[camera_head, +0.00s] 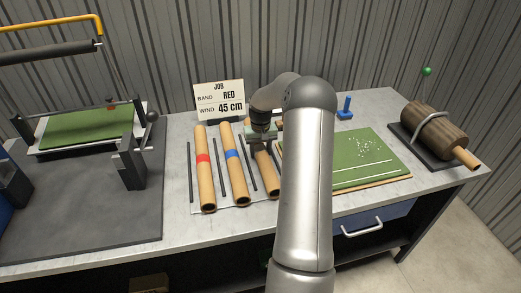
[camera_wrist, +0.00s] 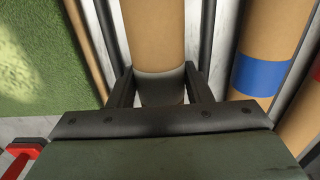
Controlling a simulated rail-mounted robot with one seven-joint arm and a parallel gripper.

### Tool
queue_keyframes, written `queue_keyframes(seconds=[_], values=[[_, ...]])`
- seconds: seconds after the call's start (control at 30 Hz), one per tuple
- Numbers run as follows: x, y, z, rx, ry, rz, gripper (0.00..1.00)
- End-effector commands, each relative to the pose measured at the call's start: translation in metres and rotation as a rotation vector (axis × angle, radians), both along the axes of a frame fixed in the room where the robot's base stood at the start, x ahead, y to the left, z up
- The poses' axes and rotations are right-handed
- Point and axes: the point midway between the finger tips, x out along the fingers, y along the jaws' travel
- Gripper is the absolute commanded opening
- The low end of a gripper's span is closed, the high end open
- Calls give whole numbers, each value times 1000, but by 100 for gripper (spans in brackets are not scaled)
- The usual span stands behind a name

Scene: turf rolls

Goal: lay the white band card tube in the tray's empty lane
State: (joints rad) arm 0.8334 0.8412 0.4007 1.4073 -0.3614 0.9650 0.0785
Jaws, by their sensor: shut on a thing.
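The white band card tube (camera_wrist: 155,28) runs between the fingers of my gripper (camera_wrist: 160,82), which is shut on it around the pale band. In the head view this tube (camera_head: 266,180) lies along the rightmost lane of the tray (camera_head: 224,209), between dark rods, partly hidden by my gripper (camera_head: 263,140) and arm. Whether it rests on the tray floor or hangs just above cannot be told. The red band tube (camera_head: 206,185) and the blue band tube (camera_head: 236,180) lie in the lanes to its left; the blue band also shows in the wrist view (camera_wrist: 261,75).
A job card (camera_head: 219,101) reading band red, wind 45 cm stands behind the tray. A turf board (camera_head: 360,160) lies right of my arm, with a log-like roller (camera_head: 433,130) beyond. A turf machine (camera_head: 85,130) stands at left. A blue stand (camera_head: 345,110) is at the back.

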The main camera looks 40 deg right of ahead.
Motion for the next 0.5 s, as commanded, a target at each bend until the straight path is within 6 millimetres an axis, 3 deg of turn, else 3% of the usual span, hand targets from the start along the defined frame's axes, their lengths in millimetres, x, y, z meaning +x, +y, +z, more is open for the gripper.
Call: queue_keyframes(seconds=[0.07,0.1,0.17,0.5], values=[[0,0,1,0,-1,0,17],[0,0,1,0,-1,0,56],[0,0,1,0,-1,0,70],[0,0,3,-1,0,0,70]])
